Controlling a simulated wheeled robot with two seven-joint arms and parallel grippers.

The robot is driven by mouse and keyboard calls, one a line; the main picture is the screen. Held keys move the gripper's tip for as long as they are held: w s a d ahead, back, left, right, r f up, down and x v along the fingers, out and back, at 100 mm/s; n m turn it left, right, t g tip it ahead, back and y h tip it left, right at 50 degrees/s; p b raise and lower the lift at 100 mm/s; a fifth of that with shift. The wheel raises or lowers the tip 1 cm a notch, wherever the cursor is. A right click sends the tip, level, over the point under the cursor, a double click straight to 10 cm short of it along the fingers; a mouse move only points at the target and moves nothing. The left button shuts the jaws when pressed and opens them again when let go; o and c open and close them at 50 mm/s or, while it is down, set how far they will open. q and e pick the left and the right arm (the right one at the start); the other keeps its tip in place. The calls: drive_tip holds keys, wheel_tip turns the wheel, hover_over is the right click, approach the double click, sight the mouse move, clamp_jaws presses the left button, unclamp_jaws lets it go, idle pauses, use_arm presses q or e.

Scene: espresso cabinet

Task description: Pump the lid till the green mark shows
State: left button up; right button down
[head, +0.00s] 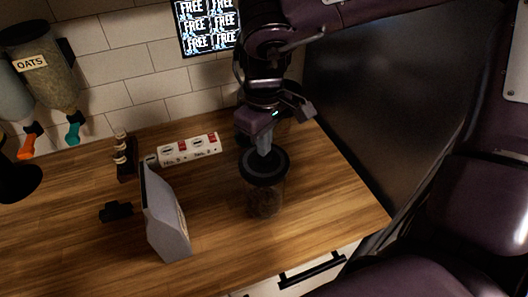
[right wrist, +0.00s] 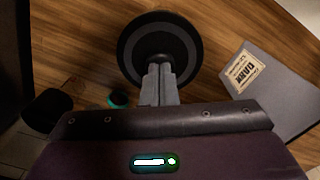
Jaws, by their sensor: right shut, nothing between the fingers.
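A clear canister (head: 265,201) with dark contents stands upright on the wooden counter. Its round black lid (head: 264,166) has a grey ring on top and also shows in the right wrist view (right wrist: 128,42). My right gripper (head: 263,150) is shut and empty, pointing down with its fingertips at the middle of the lid. It shows in the right wrist view (right wrist: 160,70) too, over the lid's centre. I cannot tell whether the tips press on the lid. No green mark can be made out on the lid; the fingers hide part of it. My left gripper is not in view.
A grey bag (head: 167,218) stands left of the canister. A white power strip (head: 188,150) lies behind it. A small black object (head: 116,211) lies further left. Dispensers (head: 45,72) hang at the back left. A dark panel (head: 385,110) bounds the right side.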

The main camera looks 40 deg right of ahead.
drive_tip(key=shift+r, duration=0.1)
wheel_tip(320, 180, up, 7)
drive_tip(key=p, duration=0.3)
idle(0.6)
drive_tip(key=shift+p, duration=0.3)
idle(0.4)
